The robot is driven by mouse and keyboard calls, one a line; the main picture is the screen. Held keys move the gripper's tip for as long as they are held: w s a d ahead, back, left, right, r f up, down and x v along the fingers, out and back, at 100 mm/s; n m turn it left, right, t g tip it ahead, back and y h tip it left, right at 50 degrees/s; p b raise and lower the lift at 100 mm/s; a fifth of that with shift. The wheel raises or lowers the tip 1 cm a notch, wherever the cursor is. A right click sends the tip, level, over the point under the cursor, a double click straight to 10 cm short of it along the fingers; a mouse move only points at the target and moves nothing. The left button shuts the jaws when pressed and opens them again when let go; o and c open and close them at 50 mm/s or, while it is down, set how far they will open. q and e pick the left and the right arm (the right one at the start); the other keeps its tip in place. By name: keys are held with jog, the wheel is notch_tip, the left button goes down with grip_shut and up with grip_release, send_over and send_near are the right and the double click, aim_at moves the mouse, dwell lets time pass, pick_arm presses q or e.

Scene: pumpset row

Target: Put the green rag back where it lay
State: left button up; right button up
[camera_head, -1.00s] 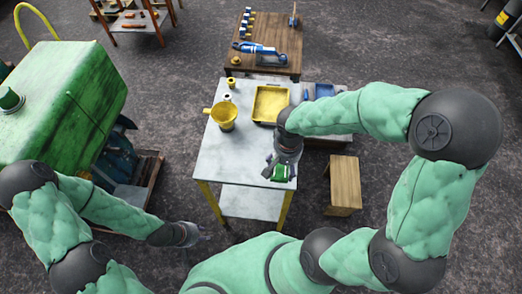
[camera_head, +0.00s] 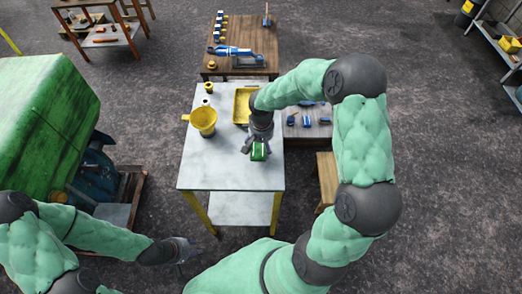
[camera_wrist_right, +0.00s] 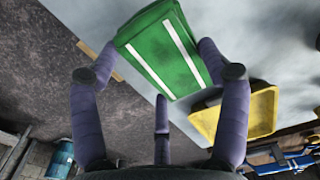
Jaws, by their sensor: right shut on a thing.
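The green rag (camera_head: 259,152), a folded piece with white stripes, is in my right gripper (camera_head: 257,141). In the right wrist view the rag (camera_wrist_right: 165,50) sits between the purple-grey fingers, which are shut on it. In the head view it is over the right part of the pale-topped table (camera_head: 215,165); the gap below it cannot be judged. My left gripper (camera_head: 190,256) is low at the left, in front of the table and clear of it. Its fingers look spread and empty.
A yellow cup-like container (camera_head: 203,121) stands on the table's left side. A yellow tray (camera_head: 241,106) lies behind my right gripper. A lower side surface (camera_head: 310,130) with blue parts is at the right. The table's front left top is clear.

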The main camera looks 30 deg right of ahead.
aim_at(261, 146)
jog(key=shift+w+f, duration=0.2)
jog(key=shift+f, duration=0.15)
jog(key=shift+d+f+b, duration=0.1)
jog(key=shift+f+b, duration=0.6)
jog(key=shift+f, duration=0.75)
jog(key=shift+f, duration=0.15)
jog(key=o, duration=1.2)
jog(key=shift+o, duration=0.2)
jog(key=shift+r, duration=0.45)
notch_tip(261, 146, up, 12)
jog(key=p, duration=0.3)
jog(key=shift+f+p, duration=0.25)
jog(key=shift+p, duration=0.1)
